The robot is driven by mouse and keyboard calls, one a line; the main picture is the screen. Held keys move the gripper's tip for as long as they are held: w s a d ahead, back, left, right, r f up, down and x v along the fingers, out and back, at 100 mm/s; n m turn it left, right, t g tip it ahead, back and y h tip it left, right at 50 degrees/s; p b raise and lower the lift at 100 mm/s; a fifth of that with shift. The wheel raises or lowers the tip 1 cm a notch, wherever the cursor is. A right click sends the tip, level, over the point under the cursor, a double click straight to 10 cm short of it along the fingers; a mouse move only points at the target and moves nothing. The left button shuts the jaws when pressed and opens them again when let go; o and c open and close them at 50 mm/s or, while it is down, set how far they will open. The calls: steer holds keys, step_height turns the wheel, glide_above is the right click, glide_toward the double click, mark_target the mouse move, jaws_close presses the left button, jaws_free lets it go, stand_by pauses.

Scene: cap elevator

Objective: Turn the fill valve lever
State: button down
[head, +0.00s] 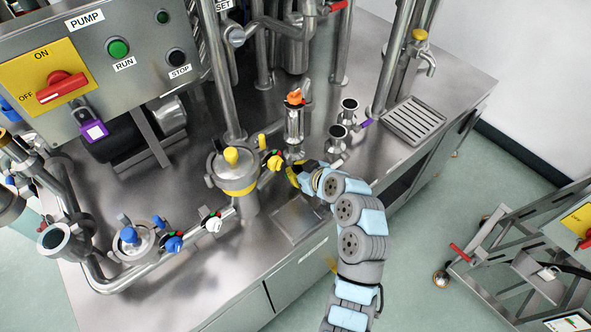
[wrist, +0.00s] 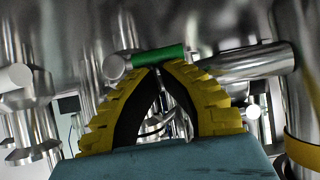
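A green lever handle (wrist: 158,56) on a metal pipe fitting lies just beyond my fingertips in the wrist view. No readable label marks it as the fill valve lever. My gripper (wrist: 161,68) has yellow ribbed fingers with dark inner faces, arched together with their tips nearly meeting. The tips are right at the handle's lower edge; I cannot tell if they touch it. The green handle is mostly hidden there by my gripper.
A yellow lever (head: 274,162), a white lever (head: 213,223) and a blue lever (head: 173,243) sit along the pipe to the left. A yellow-banded vessel (head: 233,172) stands left of my gripper. Two metal funnels (head: 343,122) and a drain grate (head: 413,121) are to the right.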

steer(key=shift+r, duration=0.55)
steer(key=r+p+v, duration=0.1)
steer(key=p+v, duration=0.2)
steer(key=v, duration=0.9)
steer(key=shift+w+a+r, duration=0.25)
steer(key=shift+w+r, duration=0.1)
